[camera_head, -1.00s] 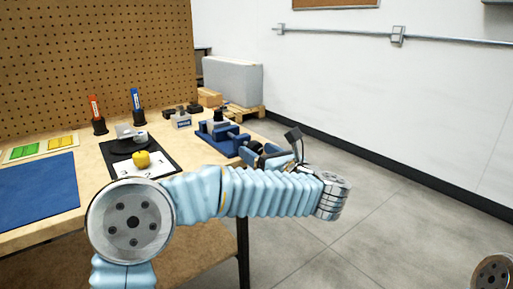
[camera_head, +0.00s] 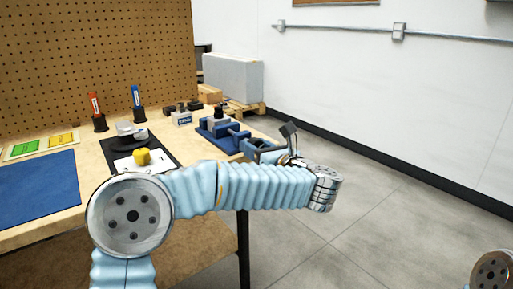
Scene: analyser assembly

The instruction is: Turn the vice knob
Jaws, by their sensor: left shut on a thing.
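The blue vice (camera_head: 217,127) sits near the right end of the wooden bench, with a grey-black part standing on it. My left gripper (camera_head: 250,147) is at the right end of the vice, coming back to it from the right over the bench edge. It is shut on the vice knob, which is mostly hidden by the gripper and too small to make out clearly. My left arm crosses the lower middle of the view. My right gripper is out of view; only a piece of my right arm shows at the bottom right.
A yellow knob-like part (camera_head: 142,156) lies on a white sheet over a black mat (camera_head: 169,165). Red (camera_head: 95,105) and blue (camera_head: 136,98) handled tools stand in black holders. A blue mat (camera_head: 38,188) lies at left. The floor right of the bench is clear.

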